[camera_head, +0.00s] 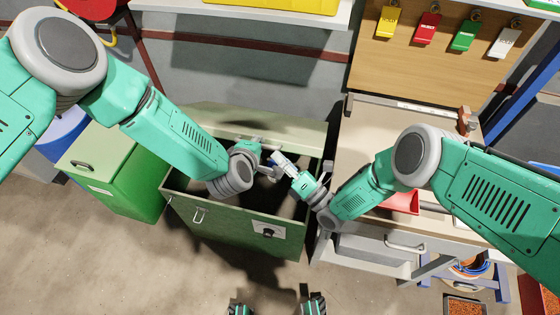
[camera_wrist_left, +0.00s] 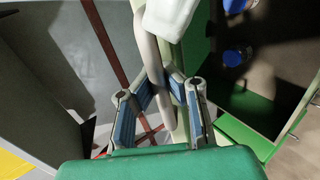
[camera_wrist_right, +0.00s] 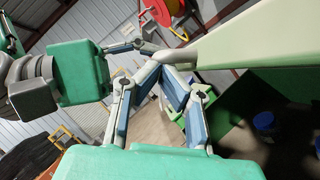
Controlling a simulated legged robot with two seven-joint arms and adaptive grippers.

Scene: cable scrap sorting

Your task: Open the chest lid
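The green chest (camera_head: 235,228) stands on the floor left of the workbench. Its pale green lid (camera_head: 215,122) is raised at the back, and the dark inside shows. The lid's edge also shows in the right wrist view (camera_wrist_right: 255,38). My left gripper (camera_head: 270,147) is at the lid's edge. In the left wrist view its fingers (camera_wrist_left: 161,80) close around a grey bar (camera_wrist_left: 150,50), which looks like the lid's handle. My right gripper (camera_head: 277,156) is close beside it, over the chest. Its fingertips (camera_wrist_right: 163,58) meet near the lid's edge; I see nothing clearly held between them.
A green cabinet (camera_head: 120,170) stands left of the chest. The workbench (camera_head: 375,130) with a red tray (camera_head: 402,203) is on the right, below coloured tags on a board (camera_head: 430,60). Blue objects (camera_wrist_left: 235,56) lie inside the chest. The floor in front is clear.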

